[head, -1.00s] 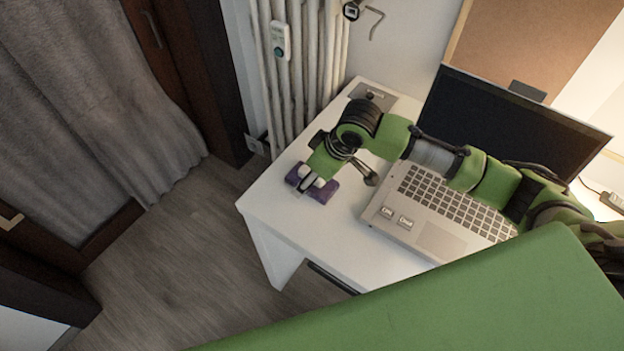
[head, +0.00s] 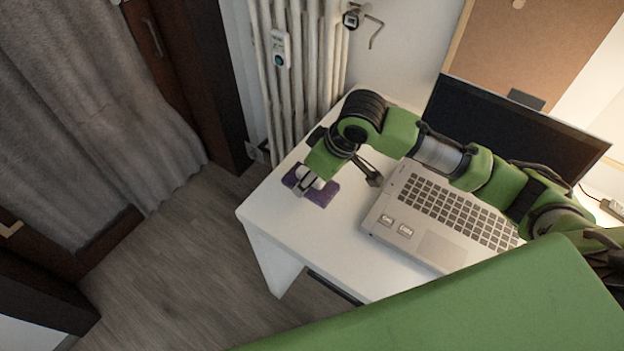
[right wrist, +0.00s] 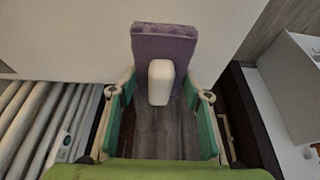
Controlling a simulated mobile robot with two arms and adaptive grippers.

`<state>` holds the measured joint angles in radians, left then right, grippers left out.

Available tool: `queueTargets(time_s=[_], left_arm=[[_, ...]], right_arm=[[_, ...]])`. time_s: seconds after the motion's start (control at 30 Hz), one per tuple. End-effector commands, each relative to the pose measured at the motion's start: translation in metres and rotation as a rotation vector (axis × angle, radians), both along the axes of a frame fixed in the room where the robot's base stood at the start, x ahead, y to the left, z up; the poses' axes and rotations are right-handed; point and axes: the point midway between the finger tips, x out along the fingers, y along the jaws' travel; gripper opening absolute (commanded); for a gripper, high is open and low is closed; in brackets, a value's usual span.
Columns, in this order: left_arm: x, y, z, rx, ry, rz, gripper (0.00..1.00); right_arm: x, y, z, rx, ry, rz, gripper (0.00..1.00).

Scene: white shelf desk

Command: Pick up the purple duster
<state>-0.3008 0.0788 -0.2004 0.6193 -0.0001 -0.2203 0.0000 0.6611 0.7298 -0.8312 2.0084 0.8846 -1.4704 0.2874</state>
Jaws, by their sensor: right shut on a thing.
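The purple duster (head: 324,197) lies at the left end of the white desk, its flat purple pad partly covered by my right gripper. In the right wrist view the purple pad (right wrist: 165,42) and its rounded white handle (right wrist: 160,82) show between my fingers. My right gripper (head: 311,184) is over the duster and shut on it; it also shows in the right wrist view (right wrist: 160,92). I cannot tell whether the pad is touching the desk. My left gripper is not in view.
An open laptop (head: 440,218) stands right of the duster, under my right arm. The white desk (head: 290,231) has bare room in front of the duster. A radiator (head: 297,75) stands behind the desk's left end. Open floor (head: 185,270) lies to the left.

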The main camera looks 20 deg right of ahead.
Motion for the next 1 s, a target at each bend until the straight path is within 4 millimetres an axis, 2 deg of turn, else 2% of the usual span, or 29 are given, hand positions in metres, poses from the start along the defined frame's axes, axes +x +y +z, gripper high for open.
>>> queueTargets(time_s=[0.03,0.17,0.3,0.5,0.7,1.0], left_arm=[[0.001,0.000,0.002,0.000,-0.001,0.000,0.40],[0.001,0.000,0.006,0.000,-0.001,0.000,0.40],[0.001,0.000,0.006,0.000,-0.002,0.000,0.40],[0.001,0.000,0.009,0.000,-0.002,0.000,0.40],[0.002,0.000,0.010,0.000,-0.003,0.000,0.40],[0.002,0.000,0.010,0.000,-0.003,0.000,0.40]], right_arm=[[-0.008,0.005,0.015,0.002,-0.007,0.006,0.23],[-0.032,0.016,0.047,0.002,-0.007,0.004,0.23],[-0.065,0.033,0.060,0.002,-0.003,0.006,0.23],[-0.097,0.047,0.075,0.003,-0.003,0.002,0.23],[-0.110,0.053,0.081,0.001,-0.002,-0.001,0.23],[-0.111,0.054,0.081,0.000,-0.001,-0.002,0.23]])
